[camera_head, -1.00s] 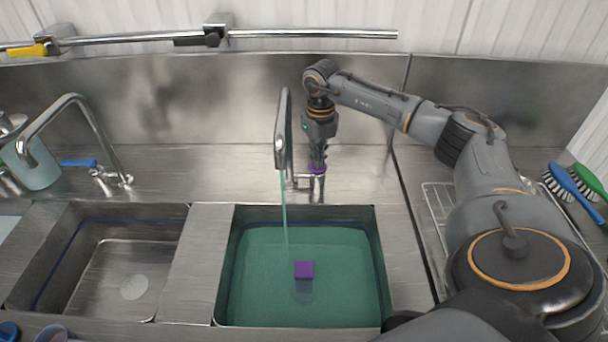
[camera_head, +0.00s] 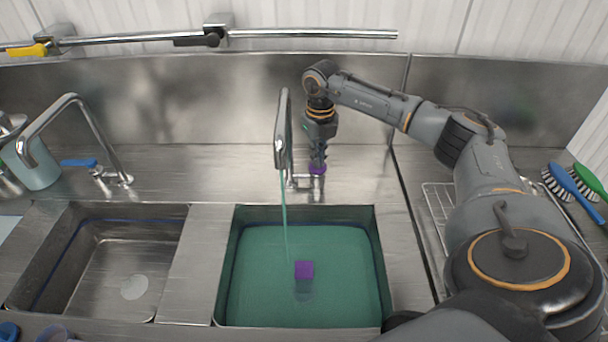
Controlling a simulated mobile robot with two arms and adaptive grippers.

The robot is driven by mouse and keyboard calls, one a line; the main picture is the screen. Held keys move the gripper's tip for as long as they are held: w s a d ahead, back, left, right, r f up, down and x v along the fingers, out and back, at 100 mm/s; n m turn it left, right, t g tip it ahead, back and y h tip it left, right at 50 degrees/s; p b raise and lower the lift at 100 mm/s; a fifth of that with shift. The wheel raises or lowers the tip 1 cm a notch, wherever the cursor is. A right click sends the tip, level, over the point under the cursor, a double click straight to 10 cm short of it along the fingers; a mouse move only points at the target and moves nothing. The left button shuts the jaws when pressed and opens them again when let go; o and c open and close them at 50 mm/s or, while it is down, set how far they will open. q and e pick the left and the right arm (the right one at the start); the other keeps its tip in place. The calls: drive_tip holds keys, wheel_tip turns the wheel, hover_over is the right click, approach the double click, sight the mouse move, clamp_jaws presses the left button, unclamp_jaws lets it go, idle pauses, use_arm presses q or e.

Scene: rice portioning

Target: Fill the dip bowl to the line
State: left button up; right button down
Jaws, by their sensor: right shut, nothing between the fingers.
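The dip bowl is the right-hand sink basin (camera_head: 378,262), with teal liquid (camera_head: 262,290) spread across it. A thin teal stream falls into it from the curved tap spout (camera_head: 281,130). A purple block (camera_head: 304,270) shows in the liquid; I cannot tell if it floats. I cannot clearly make out the fill line in this basin. My right gripper (camera_head: 317,164) is shut and empty, pointing down at the purple tap handle (camera_head: 317,170) behind the basin; whether it touches is unclear. My left gripper is not in view.
The left basin (camera_head: 120,265) has a blue line around its walls and no teal liquid. A second tap (camera_head: 75,102) with a blue handle (camera_head: 79,163) stands behind it. Brushes (camera_head: 573,185) and a wire rack (camera_head: 436,215) lie right. A rail (camera_head: 310,34) crosses the back wall.

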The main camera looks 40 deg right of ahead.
drive_tip(key=shift+r+p, duration=0.25)
drive_tip(key=shift+p, duration=0.05)
idle(2.9)
wheel_tip(320, 180, up, 5)
drive_tip(key=p, duration=0.4)
drive_tip(key=shift+r, duration=0.1)
idle(0.7)
